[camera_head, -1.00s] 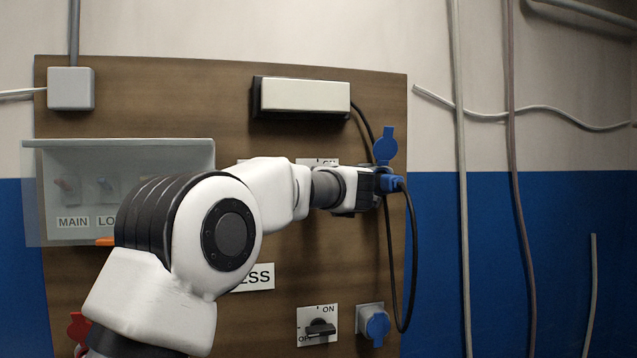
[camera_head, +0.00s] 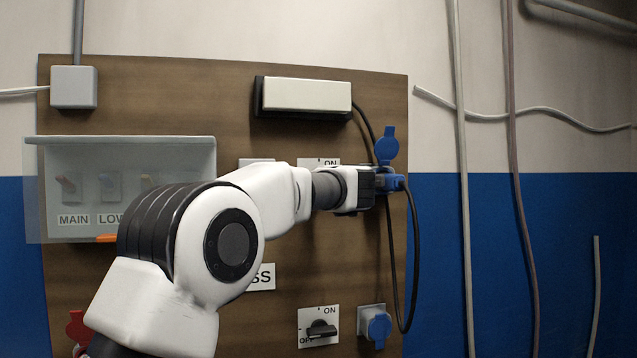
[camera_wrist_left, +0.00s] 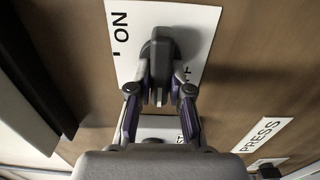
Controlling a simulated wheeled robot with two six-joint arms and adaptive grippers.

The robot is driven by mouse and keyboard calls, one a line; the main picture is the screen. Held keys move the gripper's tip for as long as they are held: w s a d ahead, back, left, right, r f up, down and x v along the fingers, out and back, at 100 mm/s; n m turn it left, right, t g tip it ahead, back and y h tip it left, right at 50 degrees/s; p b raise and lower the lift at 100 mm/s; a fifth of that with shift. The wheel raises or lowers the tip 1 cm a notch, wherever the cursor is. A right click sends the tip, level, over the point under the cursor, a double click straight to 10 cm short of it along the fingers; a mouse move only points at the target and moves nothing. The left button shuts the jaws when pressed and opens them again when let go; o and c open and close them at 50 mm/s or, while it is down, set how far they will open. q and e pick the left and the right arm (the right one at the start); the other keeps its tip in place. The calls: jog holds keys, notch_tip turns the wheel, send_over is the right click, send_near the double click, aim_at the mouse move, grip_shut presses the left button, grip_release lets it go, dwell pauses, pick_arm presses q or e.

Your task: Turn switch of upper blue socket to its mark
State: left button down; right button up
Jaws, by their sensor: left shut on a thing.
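In the left wrist view the plate (camera_wrist_left: 206,30) carries a dark grey switch knob (camera_wrist_left: 160,48), with ON and a short black mark to the left and a partly hidden OFF to the right. My left gripper (camera_wrist_left: 160,88) is shut on this knob. In the head view the gripper (camera_head: 364,187) covers the place just left of the upper blue socket. That socket's blue lid (camera_head: 386,148) stands open above a blue plug (camera_head: 394,182). My right gripper is out of view.
A black cable (camera_head: 416,245) loops down from the plug. Below are a lower switch (camera_head: 320,328) and a lower blue socket (camera_head: 377,325). A clear-covered breaker box (camera_head: 130,150) is at left; a white-fronted box (camera_head: 307,95) sits above. Pipes run along the right wall.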

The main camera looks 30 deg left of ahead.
pick_arm(q)
jog(key=shift+r, duration=0.35)
jog(key=c, duration=1.3)
grip_release()
jog(key=shift+o, duration=1.1)
jog(key=shift+w+f, duration=0.1)
jog(key=shift+w, duration=0.05)
jog(key=shift+w+a+f, duration=0.1)
jog(key=shift+w+f, duration=0.1)
jog(key=v, duration=1.1)
jog(key=shift+s+d, duration=0.3)
jog(key=shift+d+f, duration=0.1)
